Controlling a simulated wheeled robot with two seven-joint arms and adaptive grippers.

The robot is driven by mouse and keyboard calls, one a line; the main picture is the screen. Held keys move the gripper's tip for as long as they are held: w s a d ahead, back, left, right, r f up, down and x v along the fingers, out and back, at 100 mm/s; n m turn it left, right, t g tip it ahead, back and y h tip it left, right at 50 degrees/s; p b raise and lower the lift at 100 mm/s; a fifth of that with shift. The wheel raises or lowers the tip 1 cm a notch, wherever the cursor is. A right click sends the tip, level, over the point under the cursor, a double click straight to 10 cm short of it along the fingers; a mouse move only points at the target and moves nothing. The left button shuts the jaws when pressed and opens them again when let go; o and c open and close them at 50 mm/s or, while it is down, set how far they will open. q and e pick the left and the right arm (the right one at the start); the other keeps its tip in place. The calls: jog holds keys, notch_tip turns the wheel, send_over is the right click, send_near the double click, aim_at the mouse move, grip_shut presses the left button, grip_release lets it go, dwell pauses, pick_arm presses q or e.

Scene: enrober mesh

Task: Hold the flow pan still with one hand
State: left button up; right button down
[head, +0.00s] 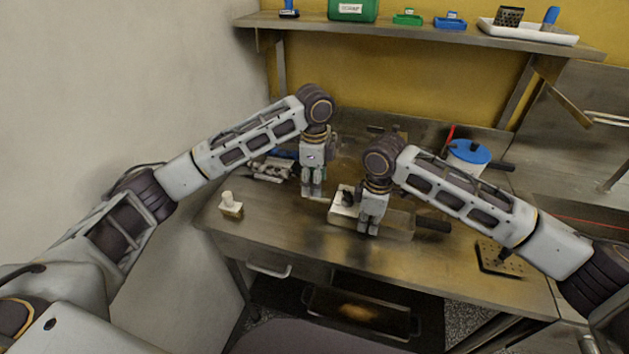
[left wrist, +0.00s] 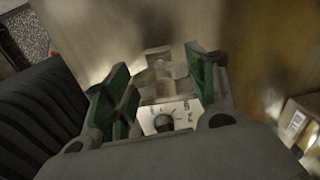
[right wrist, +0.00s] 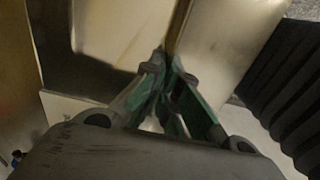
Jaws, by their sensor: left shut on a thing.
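The flow pan (head: 398,224) is a shallow metal pan with a dark handle (head: 433,224) to its right. It sits on the steel bench. My right gripper (head: 369,231) points down at its near wall. In the right wrist view my right fingertips (right wrist: 167,62) come together at a thin upright edge, apparently the pan's wall. My left gripper (head: 313,192) points down just left of the pan. In the left wrist view its green-padded fingers (left wrist: 162,85) stand apart around a pale, blocky piece (left wrist: 158,76). What that piece belongs to is unclear.
A white block with a dark knob (head: 343,203) stands at the pan's left end. A small pale-topped block (head: 230,206) is at the bench's left. A blue-lidded pot (head: 468,153) is behind right, a perforated plate (head: 499,259) at right. The bench front is clear.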

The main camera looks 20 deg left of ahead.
pick_arm(q)
jog(key=n, duration=1.3)
jog(key=shift+n, duration=1.9)
jog(key=o, duration=1)
jog(key=shift+r, duration=0.25)
jog(key=shift+r, duration=5.75)
